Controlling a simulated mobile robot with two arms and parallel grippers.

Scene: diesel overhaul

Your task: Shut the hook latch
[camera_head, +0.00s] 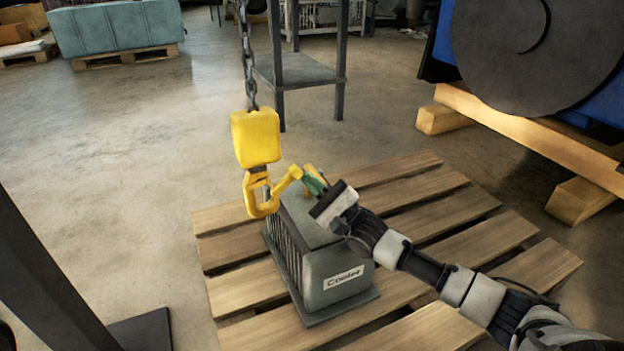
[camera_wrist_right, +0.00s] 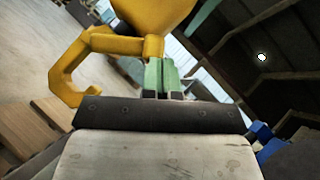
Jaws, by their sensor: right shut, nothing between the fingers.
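A yellow hook (camera_head: 250,194) hangs below a yellow block (camera_head: 256,138) on a chain. A yellow arm, which looks like the latch (camera_head: 285,183), sticks out from the hook to the upper right, swung away from it. My right gripper (camera_head: 311,180) has its green fingers shut and empty, close to the latch's outer end. Whether they touch cannot be told. In the right wrist view, the fingers (camera_wrist_right: 161,72) stand just below yellow metal, with a curved yellow part (camera_wrist_right: 75,72) to the left. My left gripper is not in view.
A grey cooler (camera_head: 335,260) stands below on a wooden pallet (camera_head: 440,225); a yellow piece at its top is partly hidden by my fingers. The chain (camera_head: 248,60) runs up from the block. A grey stand (camera_head: 300,68) is behind.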

